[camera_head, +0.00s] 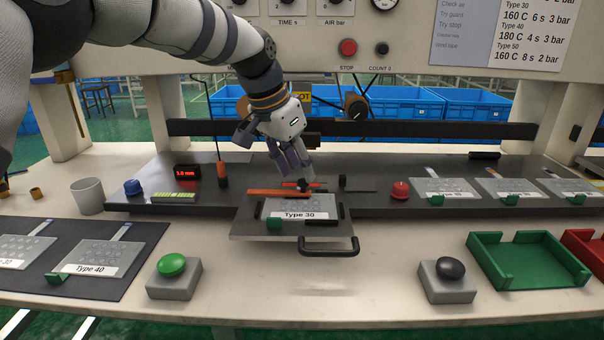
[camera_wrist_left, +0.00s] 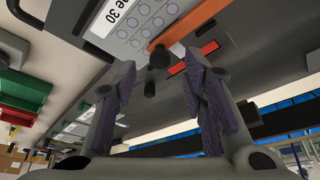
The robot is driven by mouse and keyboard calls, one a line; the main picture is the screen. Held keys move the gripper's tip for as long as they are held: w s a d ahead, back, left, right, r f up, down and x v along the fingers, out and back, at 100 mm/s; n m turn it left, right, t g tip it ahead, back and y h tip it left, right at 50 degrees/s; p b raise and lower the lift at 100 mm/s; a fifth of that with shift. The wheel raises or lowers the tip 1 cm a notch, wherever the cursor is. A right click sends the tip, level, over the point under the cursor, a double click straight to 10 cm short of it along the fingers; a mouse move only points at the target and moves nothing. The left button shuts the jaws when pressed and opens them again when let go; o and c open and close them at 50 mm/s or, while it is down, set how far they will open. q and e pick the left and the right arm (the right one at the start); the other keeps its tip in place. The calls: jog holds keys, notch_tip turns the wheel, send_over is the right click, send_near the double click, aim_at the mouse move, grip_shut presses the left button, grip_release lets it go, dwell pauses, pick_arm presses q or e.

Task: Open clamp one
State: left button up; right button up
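The fixture plate (camera_head: 245,228) holds a grey keypad film (camera_head: 300,207) labelled Type 30. An orange clamp bar (camera_head: 265,193) lies along the film's back edge, with a black knob (camera_head: 305,186) at its right end. I cannot read any clamp number. My left gripper (camera_head: 298,172) points down just above this knob. In the left wrist view my left gripper (camera_wrist_left: 160,72) has its fingers apart, with the orange bar (camera_wrist_left: 185,25) and the black knob (camera_wrist_left: 159,57) beyond and between the tips. No contact is clear. My right gripper is not in view.
A black post (camera_head: 342,181) stands right of the knob. A black handle (camera_head: 330,250) sticks out in front of the plate. A green button (camera_head: 172,265), a black button (camera_head: 450,269) and a green tray (camera_head: 525,290) stand in front. An orange-handled tool (camera_head: 222,172) hangs at the left.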

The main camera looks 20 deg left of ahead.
pick_arm(q)
jog(key=shift+x, duration=1.25)
grip_shut()
jog(key=shift+w, duration=0.1)
